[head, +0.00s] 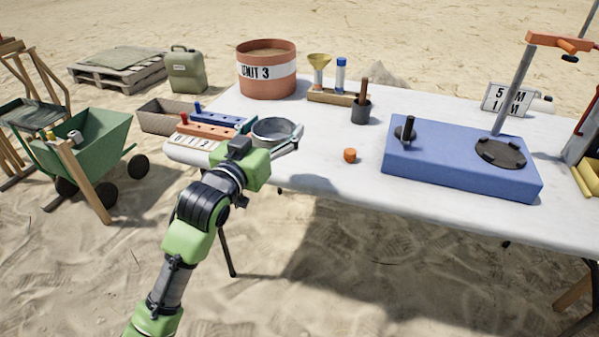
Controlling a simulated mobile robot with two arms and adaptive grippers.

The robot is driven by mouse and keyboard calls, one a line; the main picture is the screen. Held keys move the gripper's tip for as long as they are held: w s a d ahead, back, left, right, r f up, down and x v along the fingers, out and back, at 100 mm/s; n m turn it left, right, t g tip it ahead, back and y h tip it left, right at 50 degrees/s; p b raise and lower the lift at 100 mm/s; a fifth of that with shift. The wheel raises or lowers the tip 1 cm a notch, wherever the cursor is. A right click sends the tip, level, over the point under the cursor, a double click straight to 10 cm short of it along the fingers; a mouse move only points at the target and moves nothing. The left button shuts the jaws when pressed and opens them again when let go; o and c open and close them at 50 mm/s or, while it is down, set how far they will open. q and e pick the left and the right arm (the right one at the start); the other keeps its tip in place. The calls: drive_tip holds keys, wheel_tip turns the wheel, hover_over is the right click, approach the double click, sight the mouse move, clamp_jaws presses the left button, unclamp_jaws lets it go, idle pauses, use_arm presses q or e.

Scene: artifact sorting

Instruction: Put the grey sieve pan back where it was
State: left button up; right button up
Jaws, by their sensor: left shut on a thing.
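The grey sieve pan (274,127) is a shallow round metal pan at the left front part of the white table. My left gripper (285,138) is at its front right side, shut on it, with a finger visible along the pan's right edge. My green and black left arm reaches in from below and hides part of the pan's front. I cannot tell whether the pan touches the table. My right gripper is not in view.
Left of the pan lie an orange block (207,131) and a blue block (217,118). Behind stands a terracotta bucket (267,85). A small orange cap (350,156) and a blue case (460,170) are to the right. The white tabletop (318,134) is clear between pan and cap.

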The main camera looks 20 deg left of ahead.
use_arm(q)
drive_tip(key=shift+w+a+r+b, duration=0.1)
drive_tip(key=shift+w+a+b, duration=0.3)
drive_tip(key=shift+w+a, duration=0.15)
drive_tip(key=w+f+b, duration=0.1)
drive_tip(key=w+f, duration=0.2)
drive_tip(key=w, duration=0.1)
drive_tip(key=w+d+f+b, duration=0.1)
drive_tip(key=w+f, duration=0.1)
drive_tip(key=w, duration=0.2)
drive_tip(key=w+d+f+b, duration=0.1)
drive_tip(key=w+f, duration=0.2)
drive_tip(key=w, duration=0.2)
drive_tip(key=shift+d+f, duration=0.1)
drive_tip(key=shift+f, duration=0.2)
drive_tip(key=shift+w+f, duration=0.25)
drive_tip(key=shift+f, duration=0.2)
drive_tip(key=shift+w+f+b, duration=0.1)
drive_tip(key=shift+f+b, duration=0.65)
drive_tip(key=shift+f, duration=0.8)
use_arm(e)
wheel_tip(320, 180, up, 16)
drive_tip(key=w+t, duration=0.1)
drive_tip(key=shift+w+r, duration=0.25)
use_arm(q)
drive_tip(key=shift+f, duration=0.15)
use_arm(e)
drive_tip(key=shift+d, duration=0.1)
